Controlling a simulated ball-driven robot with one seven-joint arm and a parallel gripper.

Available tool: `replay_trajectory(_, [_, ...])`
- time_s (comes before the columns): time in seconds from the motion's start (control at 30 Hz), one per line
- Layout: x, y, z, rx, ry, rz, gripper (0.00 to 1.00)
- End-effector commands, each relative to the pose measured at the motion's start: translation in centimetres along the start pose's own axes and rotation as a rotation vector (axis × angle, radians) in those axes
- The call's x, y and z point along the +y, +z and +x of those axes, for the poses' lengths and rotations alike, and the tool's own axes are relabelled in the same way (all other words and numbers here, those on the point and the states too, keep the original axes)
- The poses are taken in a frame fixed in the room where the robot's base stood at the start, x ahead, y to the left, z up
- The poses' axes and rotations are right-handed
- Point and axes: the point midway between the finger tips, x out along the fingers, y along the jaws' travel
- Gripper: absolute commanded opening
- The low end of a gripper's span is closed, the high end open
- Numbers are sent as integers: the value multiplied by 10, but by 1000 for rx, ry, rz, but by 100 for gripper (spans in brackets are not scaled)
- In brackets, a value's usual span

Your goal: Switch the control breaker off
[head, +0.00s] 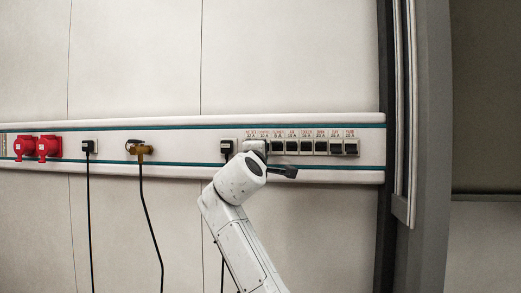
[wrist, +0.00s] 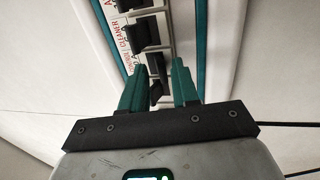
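A row of breakers (head: 306,147) with dark levers and red labels runs along the right part of the white wall rail. The labels are too small to tell in the head view which one is the control breaker. My gripper (wrist: 158,66) is in front of the row, with its two teal fingers apart. A dark breaker lever (wrist: 155,92) shows between the fingers, and I cannot tell whether they touch it. Another lever (wrist: 145,34) lies just beyond the fingertips, near a label reading "CLEANER". In the head view my arm hides the left end of the row.
Two red sockets (head: 36,147) sit at the far left of the rail (head: 190,143). A black plug (head: 88,146), a brownish-yellow plug (head: 141,149) and another black plug (head: 226,147) with hanging cables are along it. A grey post (head: 432,120) stands at the right.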

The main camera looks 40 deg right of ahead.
Motion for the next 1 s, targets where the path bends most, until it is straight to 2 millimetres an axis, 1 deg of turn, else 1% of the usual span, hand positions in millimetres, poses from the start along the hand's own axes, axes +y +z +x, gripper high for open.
replay_trajectory(0.27, [0, -1, -1, 1, 1, 0, 36])
replay_trajectory(0.37, [0, -2, -5, 2, 2, 0, 36])
replay_trajectory(0.47, [-1, -2, -16, 2, 2, 0, 36])
replay_trajectory(0.8, [0, -1, -80, 2, 3, 2, 36])
replay_trajectory(0.9, [1, -1, -94, 2, 3, 1, 36])
replay_trajectory(1.0, [2, 0, -104, 1, 2, 2, 36])
